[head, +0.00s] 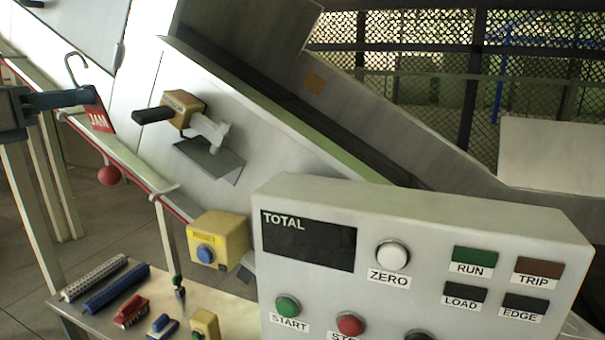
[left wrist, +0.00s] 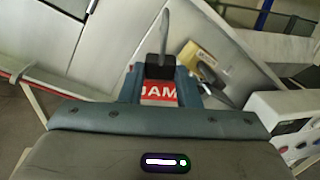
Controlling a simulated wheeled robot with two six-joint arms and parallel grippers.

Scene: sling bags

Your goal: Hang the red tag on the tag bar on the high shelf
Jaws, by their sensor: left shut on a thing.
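The red tag (head: 100,118) reads "JAM" and has a grey wire hook (head: 75,66) rising above it. My left gripper (head: 88,97) is shut on the tag near its top, at the left of the head view. The hook's open end is up, and the tag hangs free beside the rail. In the left wrist view the red tag (left wrist: 158,92) shows between my left gripper's fingers (left wrist: 160,72), with the hook (left wrist: 165,32) standing beyond them. I cannot make out the tag bar or the high shelf in either view. My right gripper is not in view.
A sloping conveyor side has a rail (head: 133,165) with a red ball (head: 109,175) below my left gripper. A yellow sensor on a bracket (head: 185,108) juts out right of the tag. A control box (head: 420,235) fills the lower right. A low table (head: 225,305) holds small parts.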

